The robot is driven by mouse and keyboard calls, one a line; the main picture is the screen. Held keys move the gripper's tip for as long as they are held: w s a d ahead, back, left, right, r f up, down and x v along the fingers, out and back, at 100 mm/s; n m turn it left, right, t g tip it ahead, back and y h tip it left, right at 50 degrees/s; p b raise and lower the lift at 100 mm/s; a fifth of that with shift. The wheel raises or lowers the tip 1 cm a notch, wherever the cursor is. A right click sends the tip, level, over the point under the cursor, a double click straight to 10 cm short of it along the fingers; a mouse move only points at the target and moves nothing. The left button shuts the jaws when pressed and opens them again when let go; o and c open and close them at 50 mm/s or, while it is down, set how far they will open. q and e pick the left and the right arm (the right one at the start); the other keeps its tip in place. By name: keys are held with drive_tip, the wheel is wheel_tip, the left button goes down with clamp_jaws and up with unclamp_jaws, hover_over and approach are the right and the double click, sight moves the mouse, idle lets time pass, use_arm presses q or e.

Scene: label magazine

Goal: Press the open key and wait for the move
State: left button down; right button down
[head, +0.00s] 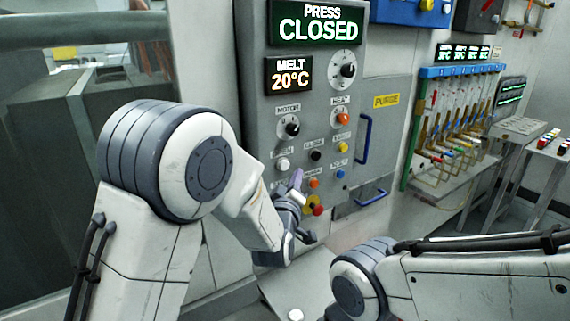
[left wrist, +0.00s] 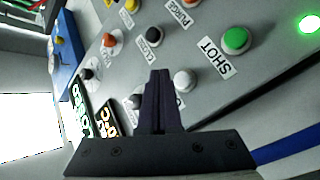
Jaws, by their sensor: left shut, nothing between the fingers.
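The grey control panel (head: 262,110) carries a display reading PRESS CLOSED (head: 318,24). A white key (head: 283,163) sits low on its left side, below the motor knob; its label is too small to read surely, but its place beside the key marked CLOSE fits the open key. My left gripper (head: 297,178) is shut and empty in front of the panel, just right of and below this key. In the left wrist view the shut fingers (left wrist: 161,74) end beside the white key (left wrist: 184,80); I cannot tell whether they touch it.
Close by are the black close key (head: 316,155), an orange key (head: 314,183) and a green SHOT key (left wrist: 236,40). A blue handle (head: 364,138) stands out on the panel's right. My right arm crosses the lower right. A rack of coloured hoses (head: 460,72) is farther right.

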sight(284, 165)
use_arm(q)
drive_tip(key=shift+w+a+b, duration=0.5)
drive_tip(key=shift+w+a, duration=0.3)
drive_tip(key=shift+w, duration=0.35)
idle(0.6)
idle(0.7)
drive_tip(key=shift+w+a+b, duration=0.25)
drive_tip(key=shift+w+b, duration=0.1)
